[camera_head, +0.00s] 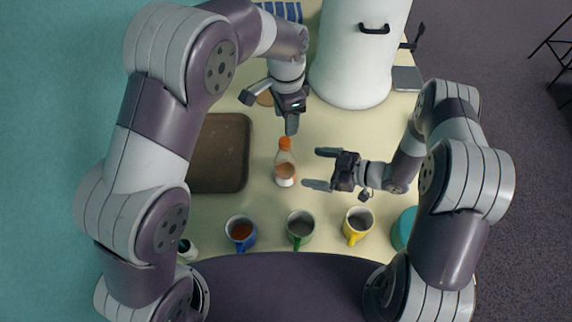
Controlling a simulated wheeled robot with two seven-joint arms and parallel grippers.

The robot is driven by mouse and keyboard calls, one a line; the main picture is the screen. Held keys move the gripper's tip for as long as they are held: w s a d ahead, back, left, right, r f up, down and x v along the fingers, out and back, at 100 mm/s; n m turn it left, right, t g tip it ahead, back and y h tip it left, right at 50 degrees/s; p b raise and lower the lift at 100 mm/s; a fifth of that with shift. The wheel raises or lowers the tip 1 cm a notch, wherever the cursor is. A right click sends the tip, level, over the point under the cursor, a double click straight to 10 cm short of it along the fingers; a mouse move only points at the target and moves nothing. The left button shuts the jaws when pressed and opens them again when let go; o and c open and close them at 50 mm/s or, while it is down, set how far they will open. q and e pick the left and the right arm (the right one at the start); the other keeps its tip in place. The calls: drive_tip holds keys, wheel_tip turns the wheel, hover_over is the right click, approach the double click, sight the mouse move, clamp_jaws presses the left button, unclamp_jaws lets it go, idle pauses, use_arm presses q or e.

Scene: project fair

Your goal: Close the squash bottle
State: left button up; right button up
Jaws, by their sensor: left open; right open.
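The squash bottle (285,167) stands on the table, clear with orange contents and a pale lower part. An orange cap (285,144) shows at its top; I cannot tell whether it is fully closed. My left gripper (270,113) is open, beyond the bottle in the picture, with one finger just above the cap and apart from it as far as I can see. My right gripper (322,169) is open to the right of the bottle, its two fingers pointing left towards it. Nothing is between its fingers.
A blue mug (240,247) with a brownish-orange drink, a green mug (300,242) and a yellow mug (350,238) line the near edge. A brown tray (245,155) lies left, a white urn (345,60) stands behind, and a teal object (402,230) is at right.

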sight(284, 163)
use_arm(q)
drive_tip(key=shift+a, duration=0.15)
use_arm(e)
drive_tip(key=x, duration=1)
use_arm(q)
drive_tip(key=shift+a, duration=0.1)
use_arm(e)
drive_tip(key=shift+a, duration=0.25)
clamp_jaws()
use_arm(q)
drive_tip(key=n, duration=0.5)
drive_tip(key=shift+n, duration=0.4)
drive_tip(key=n, duration=1.6)
drive_tip(key=shift+n, duration=0.4)
